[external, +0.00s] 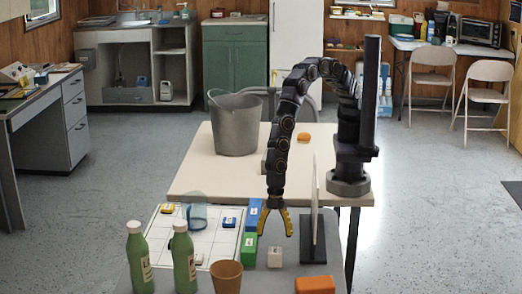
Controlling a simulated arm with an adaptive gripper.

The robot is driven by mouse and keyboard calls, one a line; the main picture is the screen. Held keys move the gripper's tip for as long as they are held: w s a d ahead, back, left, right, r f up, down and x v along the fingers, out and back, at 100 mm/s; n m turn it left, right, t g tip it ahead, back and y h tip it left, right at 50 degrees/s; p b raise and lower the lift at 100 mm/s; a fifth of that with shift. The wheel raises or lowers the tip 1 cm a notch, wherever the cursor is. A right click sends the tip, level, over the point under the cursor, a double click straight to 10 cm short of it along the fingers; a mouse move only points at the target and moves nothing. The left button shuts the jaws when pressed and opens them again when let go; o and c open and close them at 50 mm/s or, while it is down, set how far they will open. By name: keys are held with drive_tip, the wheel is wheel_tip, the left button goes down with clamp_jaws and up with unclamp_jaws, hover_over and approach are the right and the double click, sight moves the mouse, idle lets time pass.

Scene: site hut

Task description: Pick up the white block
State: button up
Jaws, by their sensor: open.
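The white block (275,257) is a small cube with a dark mark on its face, standing on the grey near table. My gripper (276,233) has yellow fingers that point down and are spread apart, with nothing between them. In the picture it is just above the white block, and the fingertips look clear of it. The exact height and depth gap cannot be told from this one view.
A green block (249,247) and a blue block (253,217) stand left of my gripper. A thin upright panel (316,205) is close on the right. An orange block (315,284), brown cup (227,277) and green bottles (184,260) stand in front. A grid board (215,243) lies left.

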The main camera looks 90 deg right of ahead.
sight(275, 249)
drive_tip(key=x, duration=0.7)
drive_tip(key=shift+s+a+f, duration=0.15)
drive_tip(key=c, duration=0.9)
